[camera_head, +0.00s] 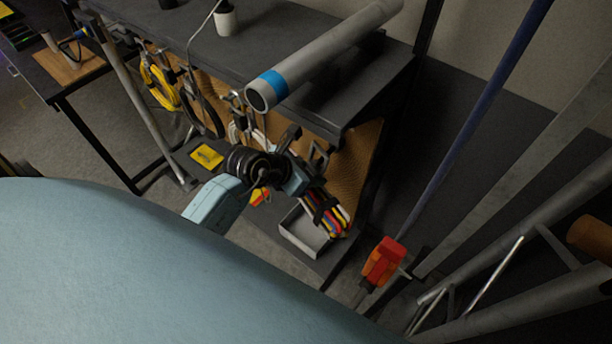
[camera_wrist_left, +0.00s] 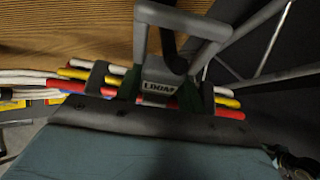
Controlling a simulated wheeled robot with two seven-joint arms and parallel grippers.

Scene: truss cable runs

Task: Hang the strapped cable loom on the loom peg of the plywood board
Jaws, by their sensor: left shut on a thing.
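The cable loom (camera_head: 328,214) is a bundle of red, yellow, blue and white cables with dark straps. My left gripper (camera_head: 303,184) is shut on it, in front of the plywood board (camera_head: 357,158) under the bench. In the left wrist view the loom's cables (camera_wrist_left: 228,102) run across beneath a grey plate marked LOOM (camera_wrist_left: 160,89). A grey loop-shaped frame (camera_wrist_left: 183,22) rises above that plate. The plywood also fills the upper left there (camera_wrist_left: 60,25). I cannot clearly make out the loom peg or whether the loom touches it. My right gripper is out of view.
A grey tray (camera_head: 300,235) stands below the loom. A pipe with a blue band (camera_head: 325,55) overhangs the bench edge. A yellow cable coil (camera_head: 160,82) and dark loops hang to the left. A blue pole (camera_head: 475,120) and orange fitting (camera_head: 382,262) stand to the right.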

